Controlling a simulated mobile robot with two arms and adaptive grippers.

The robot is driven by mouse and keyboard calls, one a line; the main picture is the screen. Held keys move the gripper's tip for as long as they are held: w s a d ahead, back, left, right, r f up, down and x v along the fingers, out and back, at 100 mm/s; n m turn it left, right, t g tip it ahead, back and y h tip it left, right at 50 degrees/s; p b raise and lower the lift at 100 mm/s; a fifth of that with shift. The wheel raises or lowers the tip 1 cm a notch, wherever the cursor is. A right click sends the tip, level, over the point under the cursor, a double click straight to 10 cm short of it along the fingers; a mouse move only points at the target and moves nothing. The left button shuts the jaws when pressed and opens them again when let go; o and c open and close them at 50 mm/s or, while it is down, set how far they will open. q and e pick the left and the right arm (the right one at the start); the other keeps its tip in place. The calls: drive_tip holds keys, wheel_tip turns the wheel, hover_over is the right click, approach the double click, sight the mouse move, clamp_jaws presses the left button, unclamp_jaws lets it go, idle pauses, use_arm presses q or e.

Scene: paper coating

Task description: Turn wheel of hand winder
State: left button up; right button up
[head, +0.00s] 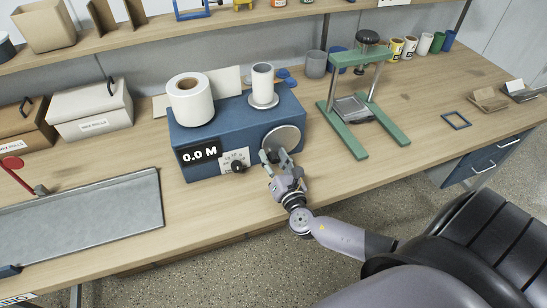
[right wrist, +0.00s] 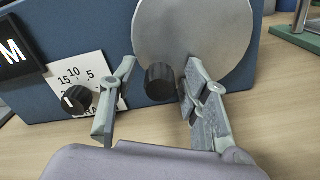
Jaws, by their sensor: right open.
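The hand winder is a blue box (head: 205,160) on the bench with a "0.0 M" display (head: 199,154). Its grey round wheel (head: 283,139) is on the front right face, and it also fills the upper middle of the right wrist view (right wrist: 195,35). A black knob handle (right wrist: 160,84) sticks out at the wheel's lower left. My right gripper (head: 276,157) is in front of the wheel. In the right wrist view its open fingers (right wrist: 160,80) stand to either side of the knob, with gaps visible. My left gripper is not in view.
A white paper roll (head: 190,100) and a smaller roll (head: 263,82) stand on top of the winder. A dial (right wrist: 76,99) is left of the wheel. A green press frame (head: 348,143) stands to the right, and a grey metal board (head: 90,220) lies at left.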

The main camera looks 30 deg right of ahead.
drive_tip(key=shift+c, duration=0.6)
clamp_jaws()
